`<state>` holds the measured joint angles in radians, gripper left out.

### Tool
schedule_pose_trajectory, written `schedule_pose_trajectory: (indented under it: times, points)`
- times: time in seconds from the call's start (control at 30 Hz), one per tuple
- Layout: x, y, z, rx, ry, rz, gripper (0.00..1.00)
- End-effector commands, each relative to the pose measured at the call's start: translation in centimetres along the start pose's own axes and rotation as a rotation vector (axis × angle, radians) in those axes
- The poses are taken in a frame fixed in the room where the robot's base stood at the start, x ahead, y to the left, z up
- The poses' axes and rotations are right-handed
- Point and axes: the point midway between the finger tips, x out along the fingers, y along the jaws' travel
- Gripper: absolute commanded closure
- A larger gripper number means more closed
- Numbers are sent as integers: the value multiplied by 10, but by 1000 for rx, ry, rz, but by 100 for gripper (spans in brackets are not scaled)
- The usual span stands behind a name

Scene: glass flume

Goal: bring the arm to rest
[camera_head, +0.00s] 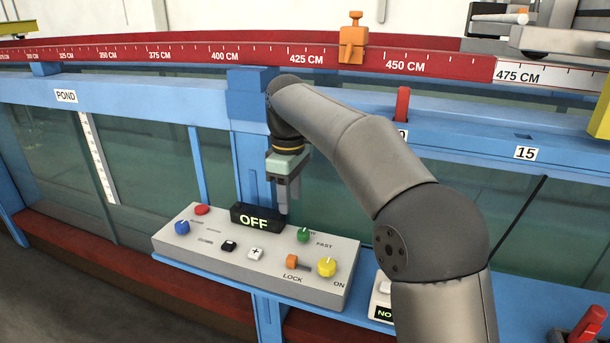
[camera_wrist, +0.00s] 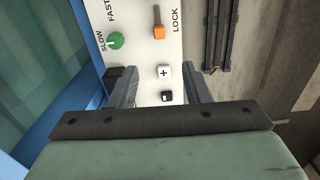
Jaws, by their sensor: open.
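My gripper (camera_head: 284,197) points down above the control panel (camera_head: 180,252), near the display that reads OFF (camera_head: 256,217). In the wrist view its two fingers (camera_wrist: 158,90) stand apart, with nothing between them but the panel below. The plus button (camera_wrist: 164,71) and a black button (camera_wrist: 167,96) show between and beyond the fingers. The gripper appears to be above the panel and apart from it. My arm reaches in from the lower right.
The panel carries a red button (camera_head: 202,210), a blue knob (camera_head: 182,227), a green knob (camera_head: 303,234), an orange lock switch (camera_head: 291,261) and a yellow knob (camera_head: 327,267). Behind are the blue flume frame (camera_head: 150,91), glass walls and a red rail with an orange clamp (camera_head: 353,40).

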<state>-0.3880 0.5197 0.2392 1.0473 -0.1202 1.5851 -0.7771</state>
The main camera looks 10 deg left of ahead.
Motion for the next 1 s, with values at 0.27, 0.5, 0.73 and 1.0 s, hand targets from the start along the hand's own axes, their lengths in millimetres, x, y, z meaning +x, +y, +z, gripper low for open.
schedule_pose_trajectory:
  times: [0.27, 0.5, 0.73, 1.0]
  points:
    - [20, -32, 118, 398, -22, 35, 56]
    - [79, -112, 247, 887, -7, 43, 56]
    - [140, -195, 317, 1245, 25, 26, 56]
    - [162, -223, 332, 1354, 36, 15, 56]
